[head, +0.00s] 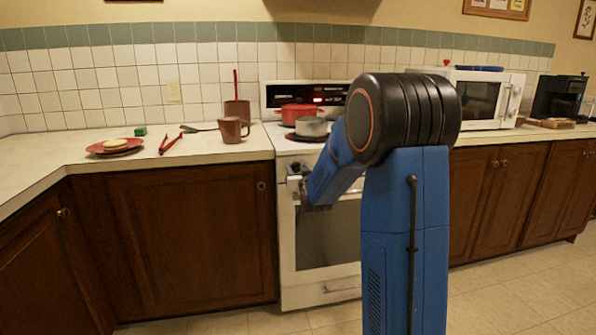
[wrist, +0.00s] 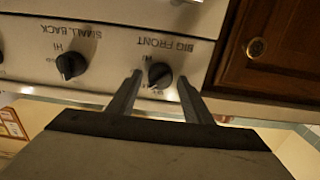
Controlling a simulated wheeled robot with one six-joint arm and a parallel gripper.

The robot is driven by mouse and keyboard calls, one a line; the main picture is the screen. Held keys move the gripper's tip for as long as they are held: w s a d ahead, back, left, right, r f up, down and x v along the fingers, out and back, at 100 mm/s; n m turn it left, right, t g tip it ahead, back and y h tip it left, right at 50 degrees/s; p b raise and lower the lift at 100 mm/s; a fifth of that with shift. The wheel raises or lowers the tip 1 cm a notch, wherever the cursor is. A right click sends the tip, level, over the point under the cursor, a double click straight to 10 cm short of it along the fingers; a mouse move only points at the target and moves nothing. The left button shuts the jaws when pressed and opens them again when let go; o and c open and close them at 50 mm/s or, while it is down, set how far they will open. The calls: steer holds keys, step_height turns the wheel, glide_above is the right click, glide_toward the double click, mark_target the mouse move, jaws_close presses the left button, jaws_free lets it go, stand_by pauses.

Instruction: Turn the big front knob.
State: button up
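The big front knob (wrist: 160,75) is a round black dial on the stove's white front panel, under the printed words BIG FRONT, which appear upside down in the wrist view. My gripper (wrist: 159,79) is open, with one finger to each side of the knob in the picture. I see gaps between the fingers and the knob; I cannot tell whether the tips reach around it.
The small back knob (wrist: 70,65) is beside the big front knob. A red pot (head: 299,114) and a grey pot (head: 312,127) stand on the stovetop. A brown mug (head: 232,129) stands on the counter to the left. A wooden cabinet (wrist: 262,50) adjoins the panel.

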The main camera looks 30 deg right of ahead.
steer(key=c, duration=0.8)
steer(key=shift+o, duration=0.2)
steer(key=shift+m, duration=0.5)
steer(key=o, duration=1)
steer(key=v, duration=1.7)
steer(key=shift+s, duration=0.2)
